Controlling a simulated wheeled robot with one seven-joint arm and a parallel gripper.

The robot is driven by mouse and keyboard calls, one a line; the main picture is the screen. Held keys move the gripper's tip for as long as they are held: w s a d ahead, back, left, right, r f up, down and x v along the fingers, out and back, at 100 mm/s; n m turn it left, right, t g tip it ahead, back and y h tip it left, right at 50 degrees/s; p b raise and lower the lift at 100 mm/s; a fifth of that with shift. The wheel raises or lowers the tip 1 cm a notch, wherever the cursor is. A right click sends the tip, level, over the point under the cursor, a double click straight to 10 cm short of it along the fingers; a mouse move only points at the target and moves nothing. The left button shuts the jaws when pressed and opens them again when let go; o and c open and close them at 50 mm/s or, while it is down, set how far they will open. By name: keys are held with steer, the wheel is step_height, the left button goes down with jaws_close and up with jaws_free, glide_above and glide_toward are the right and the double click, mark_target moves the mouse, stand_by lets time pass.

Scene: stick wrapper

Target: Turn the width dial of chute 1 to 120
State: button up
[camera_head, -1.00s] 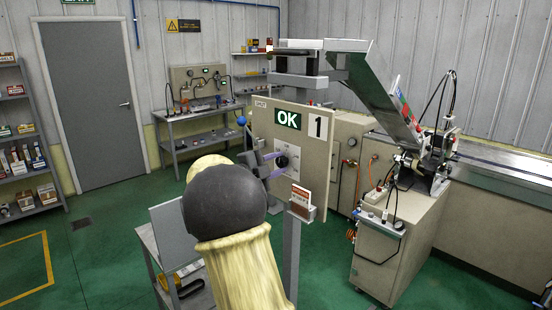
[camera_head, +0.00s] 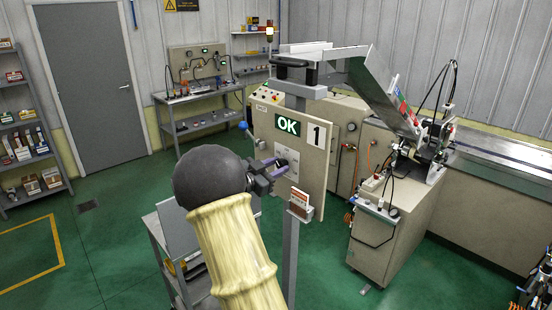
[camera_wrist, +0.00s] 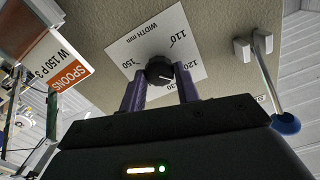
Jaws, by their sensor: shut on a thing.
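The chute 1 panel (camera_head: 313,185) carries a green OK sign and a "1". In the wrist view its white width plate (camera_wrist: 150,37) shows 110, 120 and 150, and part of a 130 near my fingers. The black round dial (camera_wrist: 160,71) has a white pointer line slanting toward the lower right, roughly between the 120 and 130 marks. My gripper (camera_wrist: 160,87) has purple fingers on both sides of the dial and is shut on it. In the head view my gripper (camera_head: 281,166) hides the dial.
A blue-knobbed lever (camera_wrist: 285,122) is on the other side. A grey cart (camera_head: 165,235) stands below my arm.

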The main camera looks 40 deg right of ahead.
steer(key=shift+n+p, duration=1.2)
steer(key=shift+n, duration=0.3)
steer(key=shift+f, duration=0.1)
steer(key=o, duration=1)
steer(key=shift+c, duration=0.2)
steer(key=shift+a, duration=0.15)
steer(key=s+a+b, duration=0.1)
steer(key=a+b, duration=0.5)
steer(key=a, duration=1.1)
steer(key=shift+s, duration=0.15)
steer(key=shift+a, duration=0.1)
